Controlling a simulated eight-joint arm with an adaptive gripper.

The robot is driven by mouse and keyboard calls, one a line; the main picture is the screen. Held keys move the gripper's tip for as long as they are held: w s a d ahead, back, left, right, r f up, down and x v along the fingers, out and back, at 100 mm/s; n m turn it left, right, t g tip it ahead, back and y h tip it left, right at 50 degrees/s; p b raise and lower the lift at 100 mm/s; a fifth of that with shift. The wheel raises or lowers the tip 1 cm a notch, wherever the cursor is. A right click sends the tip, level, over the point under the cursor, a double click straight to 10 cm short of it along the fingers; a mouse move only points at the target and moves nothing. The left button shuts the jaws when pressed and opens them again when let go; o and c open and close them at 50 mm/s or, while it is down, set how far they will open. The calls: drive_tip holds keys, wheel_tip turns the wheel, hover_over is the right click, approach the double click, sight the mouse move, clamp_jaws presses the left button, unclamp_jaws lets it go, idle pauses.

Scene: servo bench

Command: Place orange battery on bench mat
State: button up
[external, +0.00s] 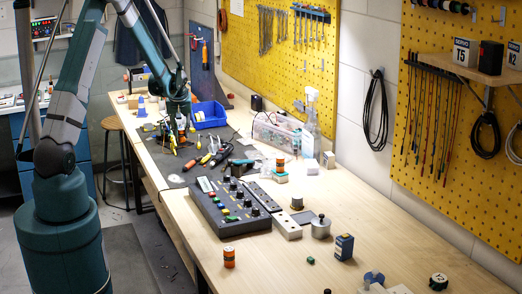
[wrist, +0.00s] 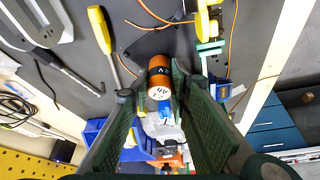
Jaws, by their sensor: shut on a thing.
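My gripper (wrist: 157,92) is shut on the orange battery (wrist: 160,75), a small orange cylinder with a dark band and a pale lettered end, held between the two green fingers in the wrist view. In the external view my gripper (external: 178,138) is low over the far left part of the bench, above the dark bench mat (external: 172,160). The mat also fills much of the wrist view (wrist: 268,50) as a dark grey surface. I cannot tell whether the battery touches the mat.
A blue bin (external: 208,115) is close behind my gripper. Several hand tools lie on the mat.

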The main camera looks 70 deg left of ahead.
drive_tip(key=shift+f+b, duration=0.35)
drive_tip(key=shift+f, duration=0.1)
drive_tip(key=o, duration=1.1)
drive_tip(key=shift+r, duration=0.1)
drive_tip(key=shift+v, duration=5.95)
drive_tip(key=shift+o, duration=0.2)
